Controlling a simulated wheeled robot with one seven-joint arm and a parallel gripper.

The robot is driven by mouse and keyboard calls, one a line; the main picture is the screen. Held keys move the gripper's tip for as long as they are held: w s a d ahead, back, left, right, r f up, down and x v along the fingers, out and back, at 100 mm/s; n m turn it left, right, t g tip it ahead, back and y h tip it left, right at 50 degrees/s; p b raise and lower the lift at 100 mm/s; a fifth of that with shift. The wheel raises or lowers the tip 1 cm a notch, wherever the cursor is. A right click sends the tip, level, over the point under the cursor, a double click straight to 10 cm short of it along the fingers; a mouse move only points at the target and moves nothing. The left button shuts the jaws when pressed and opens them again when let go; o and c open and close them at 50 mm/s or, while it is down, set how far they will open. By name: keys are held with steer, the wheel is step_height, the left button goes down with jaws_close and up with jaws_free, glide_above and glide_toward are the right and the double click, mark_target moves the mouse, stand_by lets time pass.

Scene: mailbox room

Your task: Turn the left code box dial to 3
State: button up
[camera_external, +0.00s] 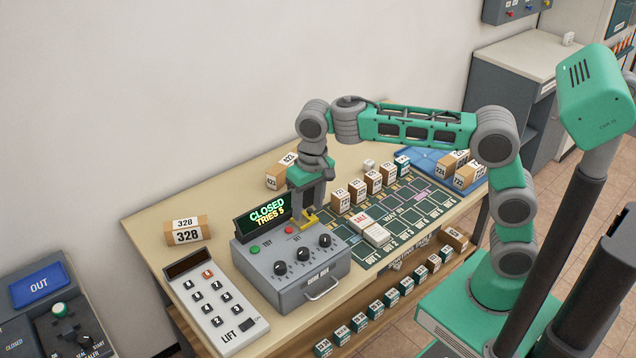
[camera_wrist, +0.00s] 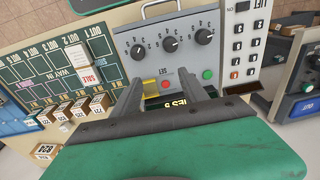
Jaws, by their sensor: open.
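The grey code box (camera_external: 312,283) stands on the table with three black dials on its sloped top. The left dial (camera_external: 280,268) is the one nearest the keypad; in the upside-down wrist view it is the rightmost dial (camera_wrist: 204,36). Its white pointer mark shows, but I cannot read its number. The middle dial (camera_external: 303,254) and right dial (camera_external: 325,240) sit beside it. My gripper (camera_external: 308,212) is open and empty over the back edge of the box, near the red button (camera_external: 289,230). In the wrist view my gripper (camera_wrist: 159,80) points toward the dials, apart from them.
A display (camera_external: 265,213) reading "CLOSED TRIES 5" stands behind the box. A green button (camera_external: 254,249) and a yellow part (camera_external: 308,221) are near the back edge. The LIFT keypad (camera_external: 214,305) lies left. Cartons (camera_external: 357,190) and the green board (camera_external: 400,225) are right.

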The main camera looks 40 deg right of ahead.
glide_above(280, 264)
step_height(280, 264, down, 3)
steer(key=shift+s+a+f+g, duration=0.1)
steer(key=shift+a+g, duration=0.05)
steer(key=shift+g, duration=0.15)
step_height(280, 264, down, 8)
steer(key=shift+r, duration=0.15)
steer(key=shift+c, duration=0.3)
jaws_close()
